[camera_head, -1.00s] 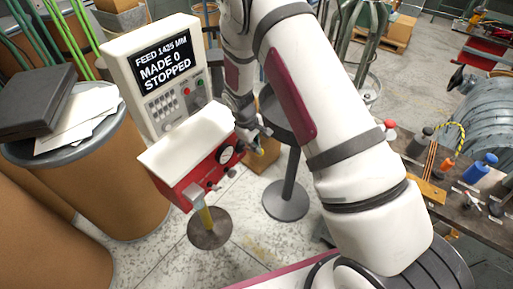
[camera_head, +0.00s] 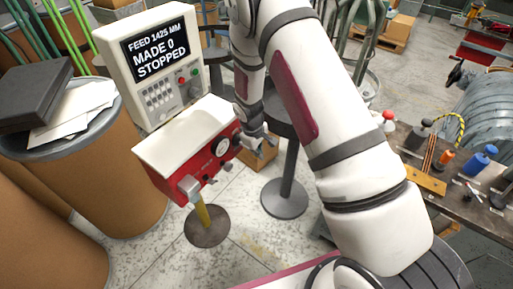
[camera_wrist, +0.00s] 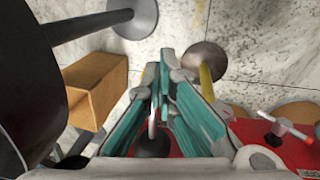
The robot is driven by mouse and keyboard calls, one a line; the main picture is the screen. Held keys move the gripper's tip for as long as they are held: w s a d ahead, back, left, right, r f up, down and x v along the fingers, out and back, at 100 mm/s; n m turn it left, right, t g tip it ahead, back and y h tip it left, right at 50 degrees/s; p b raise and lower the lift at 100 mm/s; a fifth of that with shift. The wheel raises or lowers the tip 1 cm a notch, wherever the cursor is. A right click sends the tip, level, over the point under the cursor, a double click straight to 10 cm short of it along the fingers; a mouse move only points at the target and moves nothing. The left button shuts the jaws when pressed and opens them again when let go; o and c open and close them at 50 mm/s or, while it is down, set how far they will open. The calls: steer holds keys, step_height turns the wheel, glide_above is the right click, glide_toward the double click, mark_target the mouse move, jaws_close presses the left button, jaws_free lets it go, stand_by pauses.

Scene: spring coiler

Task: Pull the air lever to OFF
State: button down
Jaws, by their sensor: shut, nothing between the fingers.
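The red box with a white top (camera_head: 185,140) stands low in front of the control panel, carrying a round gauge (camera_head: 222,147) and small fittings on its red front. My gripper (camera_head: 268,143) is just right of the gauge end of the box. In the wrist view its teal fingers (camera_wrist: 163,75) are close together, with nothing held. A dark round knob and a thin grey piece show at the fingers, partly hidden. A small red-and-white handle (camera_wrist: 287,124) is on the red surface to the right, apart from the fingers. I cannot tell which fitting is the air lever.
The control panel (camera_head: 118,60) reads FEED 1425 MM, MADE 0, STOPPED. A yellow post on a round base (camera_head: 207,232) stands under the red box. A cardboard box (camera_wrist: 95,90) lies left of my fingers. A cluttered bench (camera_head: 440,185) is at the right.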

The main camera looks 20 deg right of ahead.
steer(key=shift+s+f+b, duration=0.1)
steer(key=shift+f+b, duration=0.25)
steer(key=shift+f, duration=0.65)
steer(key=shift+s+d+f, duration=0.1)
steer(key=shift+f, duration=0.1)
steer(key=s+d+r+p, duration=0.1)
steer(key=s+r, duration=0.6)
steer(key=r, duration=0.5)
steer(key=shift+s+d+p, duration=0.15)
steer(key=shift+d+p, duration=0.15)
steer(key=shift+d, duration=0.05)
steer(key=shift+r, duration=0.15)
